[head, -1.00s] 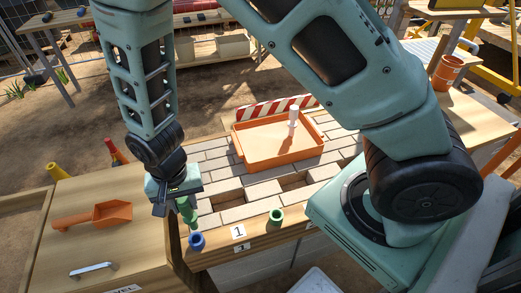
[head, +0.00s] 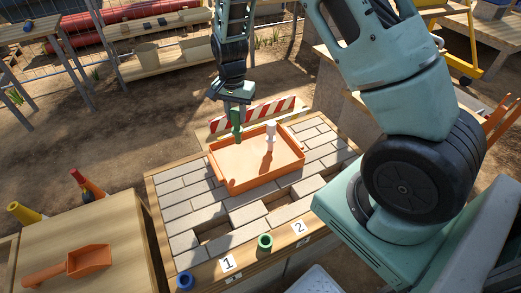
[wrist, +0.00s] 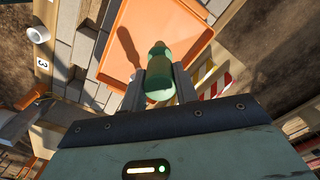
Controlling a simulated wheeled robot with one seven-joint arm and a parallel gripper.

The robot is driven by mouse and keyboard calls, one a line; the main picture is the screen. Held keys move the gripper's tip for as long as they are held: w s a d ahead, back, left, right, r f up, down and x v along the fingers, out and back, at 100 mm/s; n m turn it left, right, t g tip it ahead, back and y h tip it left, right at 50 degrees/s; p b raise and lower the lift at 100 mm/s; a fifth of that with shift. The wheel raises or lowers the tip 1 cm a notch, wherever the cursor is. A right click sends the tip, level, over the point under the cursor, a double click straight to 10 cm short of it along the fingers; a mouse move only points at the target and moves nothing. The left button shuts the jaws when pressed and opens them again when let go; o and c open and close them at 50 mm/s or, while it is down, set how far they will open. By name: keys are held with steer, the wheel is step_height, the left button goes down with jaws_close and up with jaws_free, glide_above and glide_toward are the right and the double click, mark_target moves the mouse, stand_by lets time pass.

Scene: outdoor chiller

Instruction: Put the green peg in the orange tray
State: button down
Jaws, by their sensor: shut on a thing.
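The green peg (head: 236,122) is upright between the fingers of my gripper (head: 237,104), which is shut on it. In the head view it appears over the back left part of the orange tray (head: 232,184). In the wrist view the green peg (wrist: 159,72) sits between the two fingers, with the orange tray (wrist: 122,62) below it and a shadow on the tray floor. The peg looks held above the tray floor. A white peg (head: 270,134) stands upright inside the tray toward its right side.
The tray rests on a brick-topped bench (head: 185,208). A red-and-white striped barrier (head: 225,122) stands behind the tray. An orange scoop (head: 88,259) lies on the left table.

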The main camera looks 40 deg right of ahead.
mark_target(239, 136)
steer(key=f, duration=0.3)
steer(key=f+p, duration=0.1)
steer(key=f, duration=0.1)
steer(key=shift+d, duration=0.4)
steer(key=shift+w+f+p, duration=0.1)
steer(key=shift+f+p, duration=0.25)
steer(key=shift+f, duration=2.1)
steer(key=c, duration=1.1)
jaws_free()
steer(key=shift+f, duration=0.1)
